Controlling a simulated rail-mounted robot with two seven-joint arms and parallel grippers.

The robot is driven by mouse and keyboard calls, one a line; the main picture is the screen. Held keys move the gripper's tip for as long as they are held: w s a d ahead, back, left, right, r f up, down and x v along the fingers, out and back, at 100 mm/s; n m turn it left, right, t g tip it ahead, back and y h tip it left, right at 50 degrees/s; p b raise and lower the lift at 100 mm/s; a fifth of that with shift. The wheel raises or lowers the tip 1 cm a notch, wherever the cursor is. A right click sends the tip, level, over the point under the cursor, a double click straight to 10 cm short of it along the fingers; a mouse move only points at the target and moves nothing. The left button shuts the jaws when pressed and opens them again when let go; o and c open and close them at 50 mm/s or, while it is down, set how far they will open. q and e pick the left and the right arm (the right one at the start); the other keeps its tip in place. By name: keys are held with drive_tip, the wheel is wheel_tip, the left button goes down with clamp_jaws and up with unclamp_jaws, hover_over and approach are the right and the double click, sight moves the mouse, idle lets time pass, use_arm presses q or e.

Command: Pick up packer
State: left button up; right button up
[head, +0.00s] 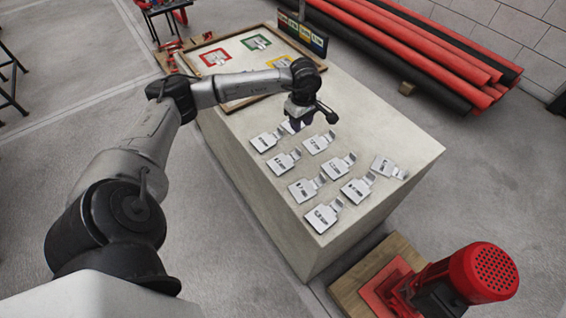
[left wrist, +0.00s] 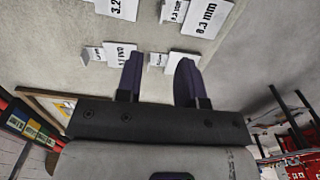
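Several grey metal packers with printed thickness labels and bent-up tabs lie apart on a pale concrete block (head: 390,130). They include a left one (head: 264,141), a middle one (head: 318,143), a right one (head: 386,167) and a front one (head: 322,216). My left gripper (head: 298,119) is above the packers' far end and partly hides one there. One packer (left wrist: 121,51) shows beside the left finger, another (left wrist: 182,58) partly behind the right finger. My right gripper is not in view.
A wood-framed board (head: 228,45) with coloured squares lies at the block's far end, beside a dark strip of coloured labels (head: 303,36). Red and black pipes (head: 420,50) lie behind. A red motor (head: 470,274) stands at the front right. The block's right side is clear.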

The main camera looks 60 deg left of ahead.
sight(299, 150)
use_arm(q)
wheel_tip(299, 150, down, 8)
drive_tip(key=shift+f+b, duration=0.2)
drive_tip(key=shift+b, duration=0.75)
drive_tip(key=shift+s+d+f+b, duration=0.1)
drive_tip(key=shift+f+b, duration=0.35)
drive_tip(key=shift+f, duration=0.85)
drive_tip(key=shift+s+d+f+b, duration=0.1)
drive_tip(key=shift+f+b, duration=0.35)
drive_tip(key=shift+f, duration=0.85)
drive_tip(key=shift+w, duration=0.1)
drive_tip(key=shift+c, duration=0.3)
clamp_jaws()
